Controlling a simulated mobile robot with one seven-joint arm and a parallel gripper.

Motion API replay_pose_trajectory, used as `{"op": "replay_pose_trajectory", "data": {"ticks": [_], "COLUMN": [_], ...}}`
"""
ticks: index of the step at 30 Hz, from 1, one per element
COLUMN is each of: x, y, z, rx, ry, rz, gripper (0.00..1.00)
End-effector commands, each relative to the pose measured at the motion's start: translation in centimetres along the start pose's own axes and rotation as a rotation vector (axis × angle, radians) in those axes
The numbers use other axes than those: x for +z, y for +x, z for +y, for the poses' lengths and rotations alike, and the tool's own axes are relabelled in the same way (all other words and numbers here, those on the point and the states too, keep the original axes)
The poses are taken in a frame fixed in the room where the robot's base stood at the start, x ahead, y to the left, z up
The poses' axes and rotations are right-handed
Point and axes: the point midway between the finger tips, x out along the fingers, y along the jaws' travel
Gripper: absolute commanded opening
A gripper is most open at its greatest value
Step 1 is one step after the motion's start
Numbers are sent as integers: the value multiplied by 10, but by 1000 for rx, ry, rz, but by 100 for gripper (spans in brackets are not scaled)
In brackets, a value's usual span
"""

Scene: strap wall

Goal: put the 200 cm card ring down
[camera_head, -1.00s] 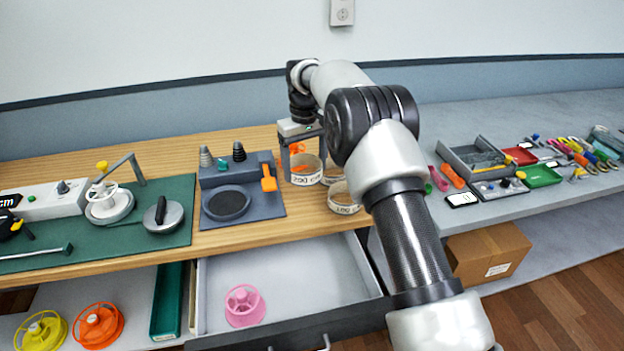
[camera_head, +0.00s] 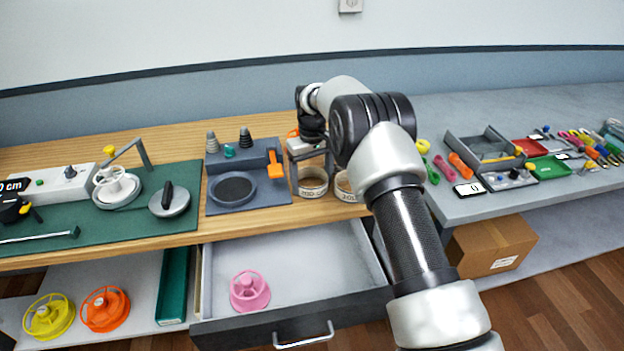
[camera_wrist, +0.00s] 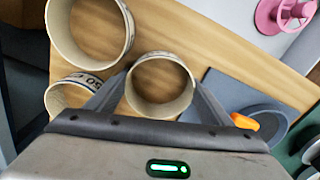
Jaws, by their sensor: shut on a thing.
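My gripper (camera_wrist: 160,100) is shut on a pale card ring (camera_wrist: 133,97), which sits upright between the two fingers. In the head view, this held card ring (camera_head: 312,190) hangs below my gripper (camera_head: 309,168), at or close to the wooden top; I cannot tell if it touches. Its printed label seems to read 200. Another card ring (camera_head: 347,192) stands just to its right, partly behind my arm. In the wrist view a larger ring (camera_wrist: 123,45) and a partly hidden ring (camera_wrist: 60,97) stand to the left of the held one.
A grey station (camera_head: 255,192) with a round dark pad and an orange-handled part stands just left of the held ring. The wooden bench (camera_head: 230,226) has a bare strip in front. Below, an open drawer (camera_head: 300,268) holds a pink spool (camera_head: 250,291).

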Motion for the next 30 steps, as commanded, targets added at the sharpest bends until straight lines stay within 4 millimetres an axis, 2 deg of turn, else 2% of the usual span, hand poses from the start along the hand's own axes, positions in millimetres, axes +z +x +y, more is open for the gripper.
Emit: {"op": "replay_pose_trajectory", "data": {"ticks": [1, 2, 10, 14, 17, 24, 30], "x": [0, 0, 0, 0, -1, -1, 0], "y": [1, 1, 0, -8, -24, -77, -110], "z": [0, 0, 0, 0, 0, 0, 0], "rx": [0, 0, 0, 0, 1, 1, 1], "ry": [0, 0, 0, 0, 0, 0, 0], "rz": [0, 0, 0, 1, 3, 3, 2], "gripper": [78, 82, 82, 82, 82, 82, 82]}}
